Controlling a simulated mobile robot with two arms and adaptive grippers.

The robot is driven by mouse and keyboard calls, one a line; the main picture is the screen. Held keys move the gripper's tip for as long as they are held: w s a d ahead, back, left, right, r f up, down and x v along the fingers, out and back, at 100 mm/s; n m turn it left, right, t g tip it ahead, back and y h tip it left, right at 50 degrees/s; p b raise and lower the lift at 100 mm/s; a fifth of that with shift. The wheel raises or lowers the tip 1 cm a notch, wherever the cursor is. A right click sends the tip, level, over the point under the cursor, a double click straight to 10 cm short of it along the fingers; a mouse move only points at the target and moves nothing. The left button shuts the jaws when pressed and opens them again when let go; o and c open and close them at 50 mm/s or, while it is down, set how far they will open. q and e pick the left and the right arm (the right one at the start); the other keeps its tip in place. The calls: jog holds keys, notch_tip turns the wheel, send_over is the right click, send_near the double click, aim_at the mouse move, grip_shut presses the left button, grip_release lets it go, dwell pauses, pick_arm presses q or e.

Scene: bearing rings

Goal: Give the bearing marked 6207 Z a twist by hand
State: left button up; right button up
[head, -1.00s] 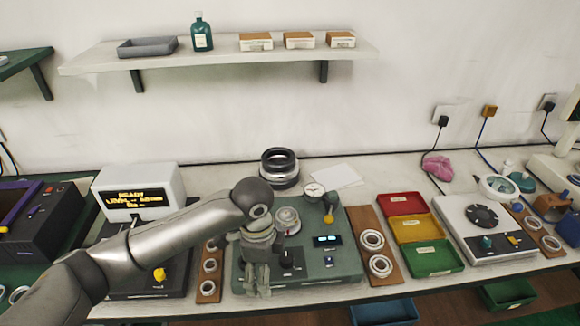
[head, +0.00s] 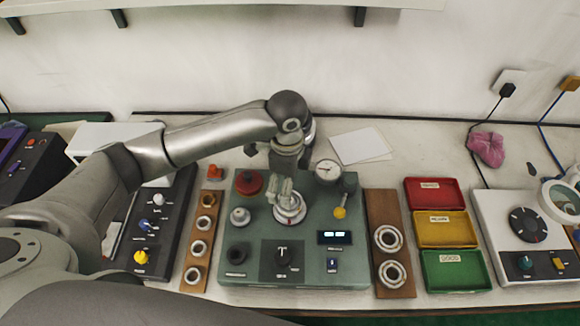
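A silver bearing ring (head: 290,211) sits on the round mount of the green test machine (head: 345,271). Two more bearings, an upper one (head: 388,238) and a lower one (head: 392,274), lie on the brown wooden board right of the machine. No 6207 Z marking can be read on any of them. My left gripper (head: 283,197) points down over the bearing on the machine and partly covers it. Its fingers look close together; I cannot tell whether they touch the ring or grip it. My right gripper is not in view.
The machine carries a red knob (head: 249,182), a dial gauge (head: 327,171), a yellow-tipped lever (head: 340,212) and a small display (head: 335,237). A narrow wooden board (head: 202,235) with several small rings is at left. Red, yellow and green trays (head: 455,290) stand at right.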

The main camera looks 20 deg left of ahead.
pick_arm(q)
notch_tip(320, 180, down, 3)
jog(key=shift+s+f+p, duration=0.1)
jog(key=shift+s+p, duration=0.05)
jog(key=shift+p, duration=0.2)
jog(key=f, duration=0.4)
jog(key=shift+w+p, duration=0.3)
jog(key=shift+f, duration=0.35)
jog(key=shift+s+f, duration=0.1)
jog(key=shift+f, duration=0.2)
jog(key=shift+c, duration=0.5)
jog(key=c, duration=1.3)
jog(key=shift+o, duration=0.2)
jog(key=shift+r+n+p, duration=0.1)
jog(key=shift+n+p, duration=0.3)
jog(key=shift+p, duration=0.2)
jog(key=shift+n+p, duration=0.6)
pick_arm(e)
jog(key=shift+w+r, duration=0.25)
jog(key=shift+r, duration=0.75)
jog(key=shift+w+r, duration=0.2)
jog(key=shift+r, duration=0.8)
